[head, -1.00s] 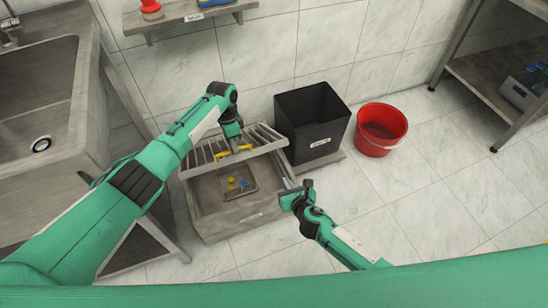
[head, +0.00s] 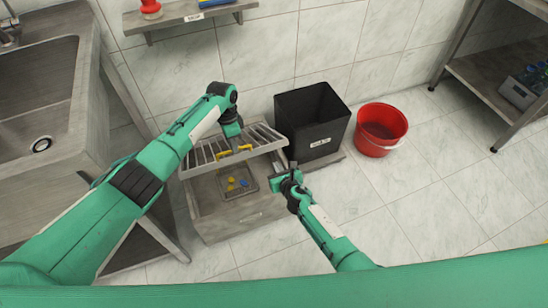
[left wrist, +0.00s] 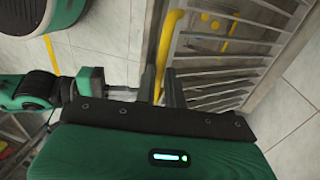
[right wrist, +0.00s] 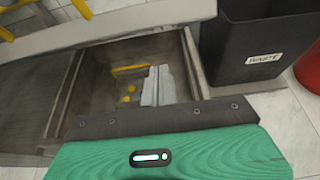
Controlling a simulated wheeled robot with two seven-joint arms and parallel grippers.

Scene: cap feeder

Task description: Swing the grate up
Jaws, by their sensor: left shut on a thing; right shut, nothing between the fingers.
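The grey slatted grate (head: 263,149) is raised and tilted above the open grey pit (head: 225,228). My left gripper (head: 236,146) is shut on the grate's yellow handle (left wrist: 170,38), as the left wrist view shows. Inside the pit is a small tray (head: 251,190) with yellow caps (head: 231,181) and a blue cap (head: 244,182). My right gripper (head: 280,170) is shut and empty at the pit's right side, below the grate's right end. In the right wrist view its fingers (right wrist: 157,87) appear over the pit opening, hiding part of the tray.
A black labelled bin (head: 311,120) stands right of the pit, close to my right gripper. A red bucket (head: 380,130) is beyond it. A sink unit (head: 70,150) stands left, and a wall shelf (head: 190,17) hangs behind. The floor front right is clear.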

